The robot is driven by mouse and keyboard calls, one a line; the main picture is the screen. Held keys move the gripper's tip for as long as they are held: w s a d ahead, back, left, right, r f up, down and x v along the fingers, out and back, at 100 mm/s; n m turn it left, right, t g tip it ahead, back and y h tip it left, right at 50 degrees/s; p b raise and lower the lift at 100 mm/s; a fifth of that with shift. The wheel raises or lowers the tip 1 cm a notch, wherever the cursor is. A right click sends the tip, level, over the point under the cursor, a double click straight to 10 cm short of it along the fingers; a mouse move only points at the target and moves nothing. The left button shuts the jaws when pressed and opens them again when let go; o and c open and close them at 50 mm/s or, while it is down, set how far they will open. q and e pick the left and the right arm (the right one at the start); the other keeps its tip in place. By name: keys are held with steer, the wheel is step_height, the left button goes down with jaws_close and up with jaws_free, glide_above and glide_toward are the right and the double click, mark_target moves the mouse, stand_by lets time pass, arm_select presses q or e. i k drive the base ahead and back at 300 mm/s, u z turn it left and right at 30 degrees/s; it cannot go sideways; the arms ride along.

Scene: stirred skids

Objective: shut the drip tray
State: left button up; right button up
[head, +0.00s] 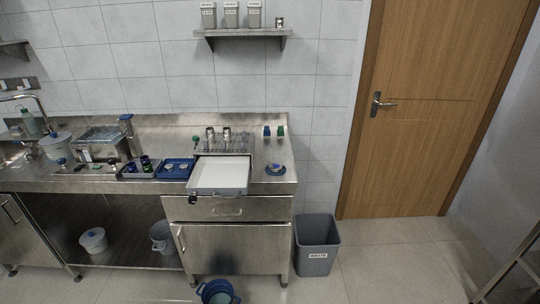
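The drip tray (220,177) is a shallow white tray with a grey front edge. It is pulled out toward me from under a small metal rack (226,143) on the steel counter, and its front reaches the counter's front edge. Nothing shows lying in it. Neither of my grippers is in view.
A blue tray (177,168) with small items stands left of the drip tray, and a small blue item (275,169) lies to its right. A grey waste bin (317,245) stands right of the cabinet. A blue bucket (218,291) sits on the floor in front.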

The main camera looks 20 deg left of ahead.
mark_target(217, 177)
steer(key=z, duration=0.95)
steer(key=i, duration=0.4)
steer(key=u, duration=0.95)
